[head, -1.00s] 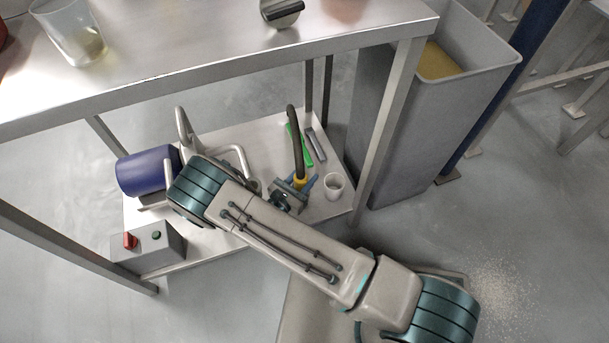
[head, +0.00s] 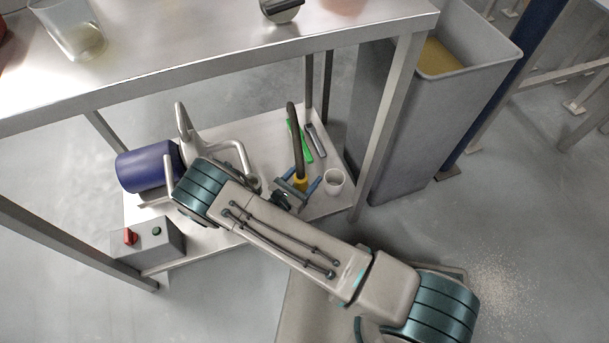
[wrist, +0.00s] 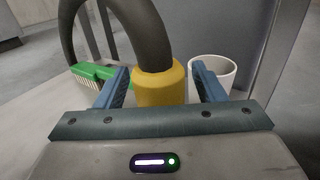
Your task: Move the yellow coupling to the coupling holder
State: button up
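The yellow coupling (head: 301,184) is on the end of a dark curved hose (head: 297,140), over the low shelf under the table. In the wrist view the coupling (wrist: 160,88) stands upright between the two blue fingers of my gripper (wrist: 163,87). A narrow gap shows on each side of it, so my gripper is open around it. In the head view my gripper (head: 298,188) is at the coupling, partly hidden by my arm. I cannot clearly single out the coupling holder; my arm covers part of the pipework.
A white cup (head: 334,181) stands close to the right finger. A green brush (head: 304,148) and a grey tool (head: 317,140) lie behind. A blue motor with grey pipes (head: 146,171) and a switch box (head: 147,242) are left. A table leg (head: 386,130) and grey bin (head: 430,120) are right.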

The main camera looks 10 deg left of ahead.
jog(key=p+v, duration=0.4)
jog(key=v, duration=0.8)
jog(key=shift+s+a+r, duration=0.1)
jog(key=shift+s+a, duration=0.05)
jog(key=shift+s, duration=0.25)
jog(key=shift+s+a, duration=0.2)
jog(key=shift+s, duration=0.25)
